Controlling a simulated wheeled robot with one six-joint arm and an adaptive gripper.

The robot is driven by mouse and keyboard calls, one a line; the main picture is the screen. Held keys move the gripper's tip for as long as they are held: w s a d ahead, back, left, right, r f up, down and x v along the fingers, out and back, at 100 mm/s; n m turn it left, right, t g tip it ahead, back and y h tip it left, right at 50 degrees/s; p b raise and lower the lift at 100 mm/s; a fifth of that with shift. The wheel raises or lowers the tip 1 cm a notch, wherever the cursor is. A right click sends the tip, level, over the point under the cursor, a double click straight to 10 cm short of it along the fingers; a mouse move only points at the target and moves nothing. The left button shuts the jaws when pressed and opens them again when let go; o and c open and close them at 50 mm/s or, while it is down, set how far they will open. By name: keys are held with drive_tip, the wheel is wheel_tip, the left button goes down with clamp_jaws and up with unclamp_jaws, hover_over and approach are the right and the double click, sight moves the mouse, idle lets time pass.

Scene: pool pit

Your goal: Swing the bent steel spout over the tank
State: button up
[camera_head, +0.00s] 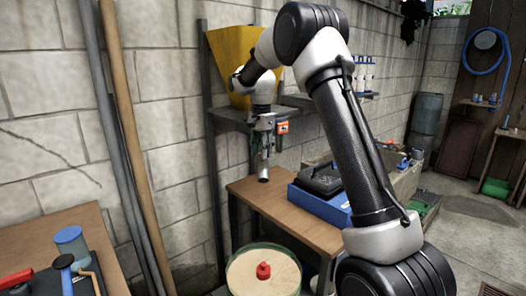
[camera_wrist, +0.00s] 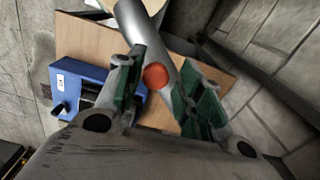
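A bent steel spout (camera_head: 263,170) hangs below the shelf in the head view, its lower end above the wooden table. In the wrist view its grey tube (camera_wrist: 145,35) runs down from the top toward the space between my fingers, with a round orange knob (camera_wrist: 155,76) on or beside it. My gripper (camera_wrist: 160,95) is open, its green-padded fingers apart on either side of the tube and knob; contact cannot be told. My gripper (camera_head: 262,135) also shows at the spout in the head view. A round tank (camera_head: 262,245) with a pale surface and a red knob stands at the bottom, nearer than the spout.
A yellow hopper (camera_head: 230,62) stands on the shelf (camera_head: 228,115) against the block wall. A blue case (camera_head: 320,204) with a black top sits on the wooden table (camera_head: 262,193). Long poles (camera_head: 135,150) lean at left. The floor (camera_head: 462,235) at right has open room.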

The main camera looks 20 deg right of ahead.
drive_tip(key=shift+o, duration=0.2)
wheel_tip(320, 180, up, 12)
idle(0.5)
drive_tip(key=shift+s, duration=0.1)
